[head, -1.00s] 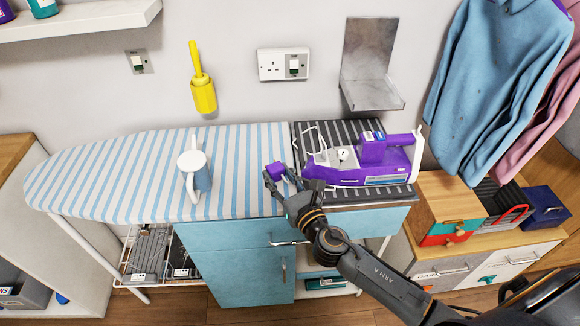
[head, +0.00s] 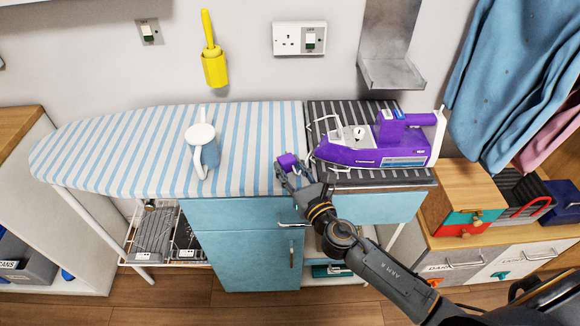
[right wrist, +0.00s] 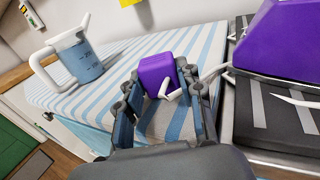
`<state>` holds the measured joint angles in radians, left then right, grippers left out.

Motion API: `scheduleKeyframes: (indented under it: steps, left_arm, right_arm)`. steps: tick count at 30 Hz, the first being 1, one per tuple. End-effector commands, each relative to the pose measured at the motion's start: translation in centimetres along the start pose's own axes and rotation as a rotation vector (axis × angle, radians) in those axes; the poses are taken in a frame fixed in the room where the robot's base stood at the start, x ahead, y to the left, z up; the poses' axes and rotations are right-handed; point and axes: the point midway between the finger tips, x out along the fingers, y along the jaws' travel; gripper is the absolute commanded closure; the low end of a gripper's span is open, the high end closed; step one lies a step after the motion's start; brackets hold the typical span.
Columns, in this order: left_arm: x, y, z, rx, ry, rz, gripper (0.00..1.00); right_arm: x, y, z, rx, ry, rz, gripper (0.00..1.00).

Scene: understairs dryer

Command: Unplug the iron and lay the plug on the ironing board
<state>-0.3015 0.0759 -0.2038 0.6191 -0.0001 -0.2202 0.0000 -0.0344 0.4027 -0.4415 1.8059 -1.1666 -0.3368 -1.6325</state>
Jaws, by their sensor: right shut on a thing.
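The purple iron (head: 375,150) rests on the dark striped pad at the right end of the ironing board (head: 120,155). A small purple plug (head: 287,162) is between the fingers of my right gripper (head: 283,168), over the blue-striped cover near its front right edge. The right wrist view shows the plug (right wrist: 156,75) held between both fingers, with a short white piece sticking out. I cannot tell whether the plug touches the cover. The wall socket (head: 289,42) shows bare holes on its left half. My left gripper is not in view.
A white and blue jug (head: 208,150) stands on the board to the left of the plug. A yellow holder (head: 215,70) and a metal bracket (head: 392,72) hang on the wall. Wooden drawers (head: 460,190) stand at right. The board's left part is clear.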

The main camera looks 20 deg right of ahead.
Motion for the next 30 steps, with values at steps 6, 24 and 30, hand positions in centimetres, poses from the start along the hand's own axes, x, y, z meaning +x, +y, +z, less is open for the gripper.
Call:
scheduleKeyframes:
  steps: [6, 24, 30]
  left_arm:
    - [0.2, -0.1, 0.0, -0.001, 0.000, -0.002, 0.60]
    - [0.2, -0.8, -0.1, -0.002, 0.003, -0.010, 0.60]
    - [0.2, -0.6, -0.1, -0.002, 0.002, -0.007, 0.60]
  right_arm:
    - [0.0, 0.0, -0.2, 0.000, -0.001, 0.000, 1.00]
    - [-0.4, 0.0, -0.3, 0.000, 0.001, 0.000, 0.37]
    - [-3.3, 0.0, -0.4, 0.001, 0.003, 0.000, 0.37]
